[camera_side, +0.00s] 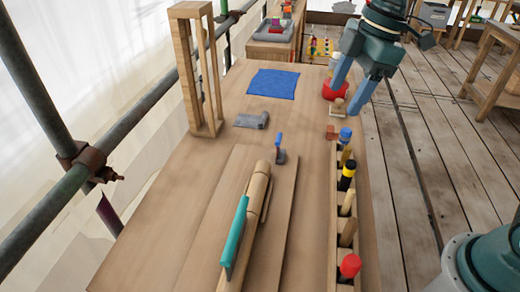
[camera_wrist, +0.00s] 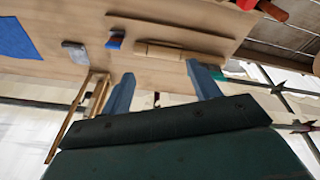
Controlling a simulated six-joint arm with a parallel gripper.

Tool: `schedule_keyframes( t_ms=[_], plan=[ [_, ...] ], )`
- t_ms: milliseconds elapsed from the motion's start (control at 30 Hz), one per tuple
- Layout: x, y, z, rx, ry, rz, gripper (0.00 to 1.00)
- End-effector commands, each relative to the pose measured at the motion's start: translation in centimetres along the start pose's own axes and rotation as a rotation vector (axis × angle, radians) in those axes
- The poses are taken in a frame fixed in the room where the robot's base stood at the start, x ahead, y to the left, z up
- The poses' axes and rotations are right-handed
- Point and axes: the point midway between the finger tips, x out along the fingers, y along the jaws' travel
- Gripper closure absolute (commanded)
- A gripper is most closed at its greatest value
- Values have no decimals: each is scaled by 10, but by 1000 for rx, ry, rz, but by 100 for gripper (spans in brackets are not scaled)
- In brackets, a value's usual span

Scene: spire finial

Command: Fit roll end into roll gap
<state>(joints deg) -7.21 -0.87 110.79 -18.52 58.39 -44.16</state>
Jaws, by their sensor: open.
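A pale wooden roll (camera_side: 256,192) lies lengthwise on the boards of the bench, beside a teal strip (camera_side: 235,235). A dark line crosses the roll near its middle; I cannot tell whether this is the roll gap. The roll also shows in the wrist view (camera_wrist: 172,51), beyond my fingertips. A small pale wooden piece (camera_side: 338,106) stands near the bench's right edge, close to my fingertips in the side view; I cannot tell if it is the roll end. My gripper (camera_side: 344,98) is open, with nothing visible between its blue fingers, which also show in the wrist view (camera_wrist: 160,70).
A wooden frame tower (camera_side: 190,75) stands at the back left. A blue cloth (camera_side: 272,84), a grey block (camera_side: 251,121) and a blue-grey tool (camera_side: 279,150) lie mid-bench. A slotted rack with several handles (camera_side: 347,203) lines the right edge. A red pot (camera_side: 334,90) stands behind my fingers.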

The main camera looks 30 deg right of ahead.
Motion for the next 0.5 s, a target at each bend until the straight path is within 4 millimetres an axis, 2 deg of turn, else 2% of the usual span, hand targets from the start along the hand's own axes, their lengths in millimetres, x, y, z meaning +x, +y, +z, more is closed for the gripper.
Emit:
schedule_keyframes(
  t_ms=[33, 200, 500],
  plan=[
    [-8, -7, 9, 63, 5, 25, 39],
    [-26, -30, 37, 281, 21, 96, 39],
    [-41, -72, 89, 665, 74, 220, 39]
  ],
)
